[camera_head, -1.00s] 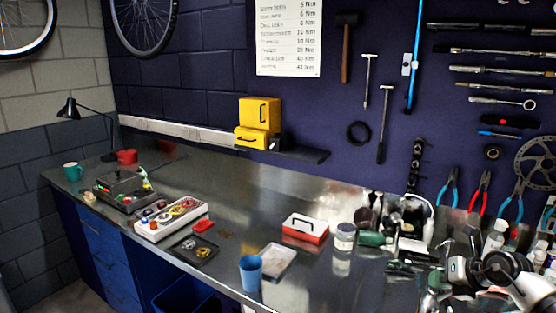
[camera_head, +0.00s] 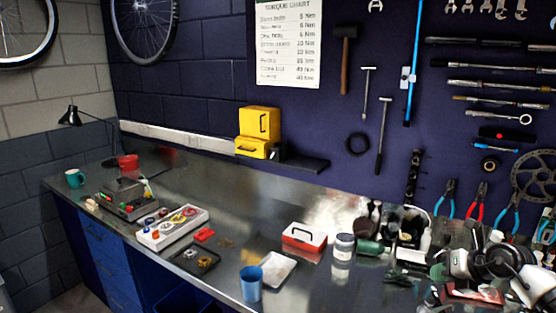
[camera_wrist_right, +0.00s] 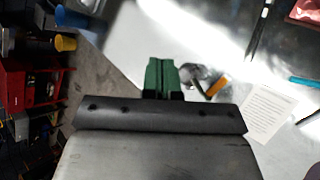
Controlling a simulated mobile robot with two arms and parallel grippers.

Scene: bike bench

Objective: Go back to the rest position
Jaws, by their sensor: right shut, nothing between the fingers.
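My right arm reaches in at the lower right of the head view, over the cluttered right end of the bench. Its gripper (camera_head: 436,273) is small and hard to make out there against the items behind it. In the right wrist view the green fingers (camera_wrist_right: 161,76) are together, with nothing between them. A grey bench surface, a white printed sheet (camera_wrist_right: 262,110) and an orange-and-dark item (camera_wrist_right: 217,87) show beyond the fingers. My left gripper is in neither view.
The metal bench (camera_head: 330,203) runs along the wall. A blue cup (camera_head: 251,284) stands near its front edge, beside a pale tray (camera_head: 279,269). A red-and-white box (camera_head: 304,237), a jar (camera_head: 344,243) and bottles stand further right. Pliers (camera_head: 481,200) hang behind my right arm.

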